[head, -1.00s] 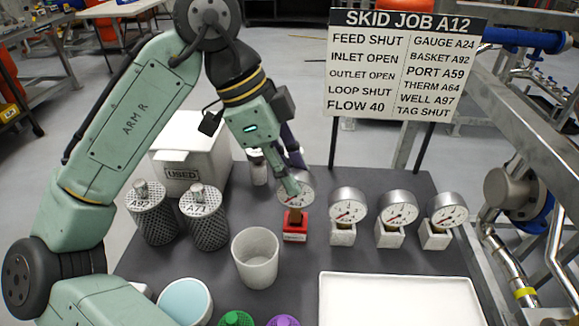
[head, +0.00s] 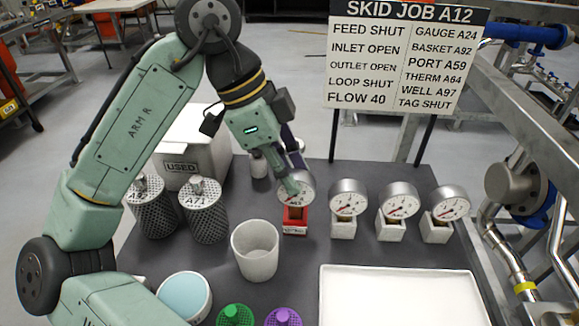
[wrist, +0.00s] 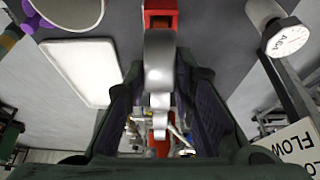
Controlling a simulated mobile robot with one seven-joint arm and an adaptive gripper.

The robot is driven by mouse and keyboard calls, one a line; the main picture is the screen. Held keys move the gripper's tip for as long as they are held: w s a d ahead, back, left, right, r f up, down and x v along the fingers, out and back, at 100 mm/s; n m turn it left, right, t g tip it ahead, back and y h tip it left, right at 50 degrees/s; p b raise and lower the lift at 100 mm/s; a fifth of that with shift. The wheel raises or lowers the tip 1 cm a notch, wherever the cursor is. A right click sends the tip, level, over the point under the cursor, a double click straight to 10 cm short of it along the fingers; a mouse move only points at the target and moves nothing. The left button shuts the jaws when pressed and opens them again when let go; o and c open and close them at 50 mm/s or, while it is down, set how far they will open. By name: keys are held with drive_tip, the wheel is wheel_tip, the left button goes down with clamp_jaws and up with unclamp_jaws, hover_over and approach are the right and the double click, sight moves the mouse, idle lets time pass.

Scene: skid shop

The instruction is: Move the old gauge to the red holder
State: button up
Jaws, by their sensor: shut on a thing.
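The gauge (head: 298,190), round and silver with a white dial, is held by my gripper (head: 290,184) directly over the red holder (head: 295,229). Its brass stem reaches down to the holder's top; I cannot tell whether it is fully seated. In the wrist view the gauge (wrist: 160,70) lies between the two dark fingers, seen edge-on, with the red holder (wrist: 160,12) just beyond it. The gripper covers part of the dial. The holder's front label is too small to read.
Several gauges (head: 348,198) stand in pale holders to the right. A white tray (head: 400,271) lies in front. A grey cup (head: 255,270), mesh baskets (head: 204,214) and a USED box (head: 205,150) stand left. The job board (head: 405,55) stands behind.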

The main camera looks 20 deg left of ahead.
drive_tip(key=shift+f+b, duration=0.3)
drive_tip(key=shift+f, duration=0.45)
drive_tip(key=shift+s+f, duration=0.1)
drive_tip(key=shift+f, duration=0.05)
drive_tip(key=shift+d+f, duration=0.15)
drive_tip(key=shift+f, duration=0.15)
idle(0.6)
drive_tip(key=o, duration=0.9)
drive_tip(key=shift+o, duration=0.4)
drive_tip(key=shift+o, duration=1.3)
